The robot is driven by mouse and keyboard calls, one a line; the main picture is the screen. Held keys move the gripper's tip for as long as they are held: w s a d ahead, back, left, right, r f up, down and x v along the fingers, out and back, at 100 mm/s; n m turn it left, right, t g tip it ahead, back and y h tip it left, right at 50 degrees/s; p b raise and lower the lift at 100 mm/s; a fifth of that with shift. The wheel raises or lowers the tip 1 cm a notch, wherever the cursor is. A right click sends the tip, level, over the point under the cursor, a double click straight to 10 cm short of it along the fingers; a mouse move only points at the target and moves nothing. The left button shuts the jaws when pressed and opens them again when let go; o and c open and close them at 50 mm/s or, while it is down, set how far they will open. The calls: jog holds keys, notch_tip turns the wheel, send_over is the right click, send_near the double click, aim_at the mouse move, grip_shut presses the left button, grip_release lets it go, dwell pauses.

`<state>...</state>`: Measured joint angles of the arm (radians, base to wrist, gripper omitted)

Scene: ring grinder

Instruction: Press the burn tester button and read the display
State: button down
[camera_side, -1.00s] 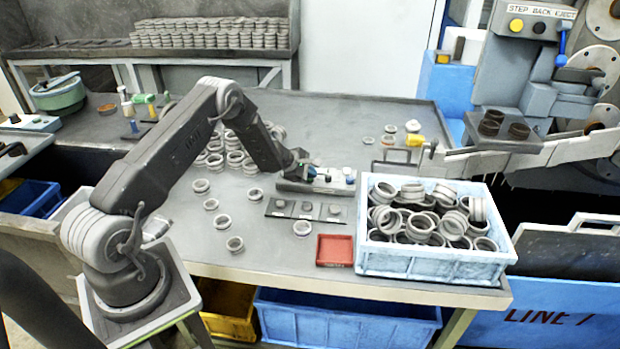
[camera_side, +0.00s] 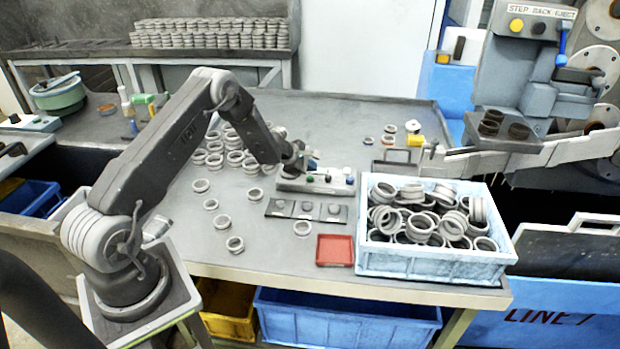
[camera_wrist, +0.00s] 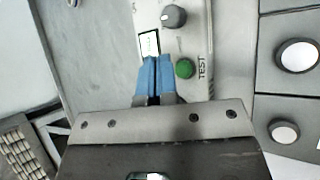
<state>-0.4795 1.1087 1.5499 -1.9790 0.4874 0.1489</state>
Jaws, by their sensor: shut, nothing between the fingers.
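The burn tester is a light grey box (camera_side: 318,185) in the middle of the table in the side view. In the wrist view its panel (camera_wrist: 196,38) shows a grey knob (camera_wrist: 173,17), a small white display (camera_wrist: 149,43) and a green button (camera_wrist: 184,69) beside the word TEST. The display has a dark mark on it, too small to read. My gripper (camera_wrist: 155,62) has blue fingertips, shut together and empty. In the wrist view they lie just left of the green button and below the display. In the side view my gripper (camera_side: 309,161) is above the tester's left end.
A dark strip with several round pieces (camera_side: 307,209) lies in front of the tester. A red tray (camera_side: 335,249) and a pale blue crate of rings (camera_side: 435,265) are to the front right. Loose and stacked rings (camera_side: 235,160) stand to the left.

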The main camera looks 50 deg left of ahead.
aim_at(310, 178)
jog(key=shift+r, duration=2.05)
jog(key=d+r+m+h, duration=0.3)
jog(key=d+r+m, duration=0.4)
jog(key=d+r, duration=0.7)
jog(key=s+d+r+m+g, duration=0.2)
jog(key=s+d+r+m, duration=0.5)
jog(key=r, duration=0.5)
jog(key=s+d+r+m+g, duration=0.1)
jog(key=s+d+r+m, duration=0.2)
jog(key=s, duration=0.5)
jog(key=s+d+r+m, duration=0.1)
jog(key=s+d+m, duration=0.2)
jog(key=s+d, duration=0.35)
jog(key=s+a+f+m+y, duration=0.1)
jog(key=s+m+y, duration=0.3)
jog(key=s, duration=1.1)
jog(key=shift+a+f+m, duration=0.35)
jog(key=shift+a+m, duration=0.25)
jog(key=shift+a, duration=0.1)
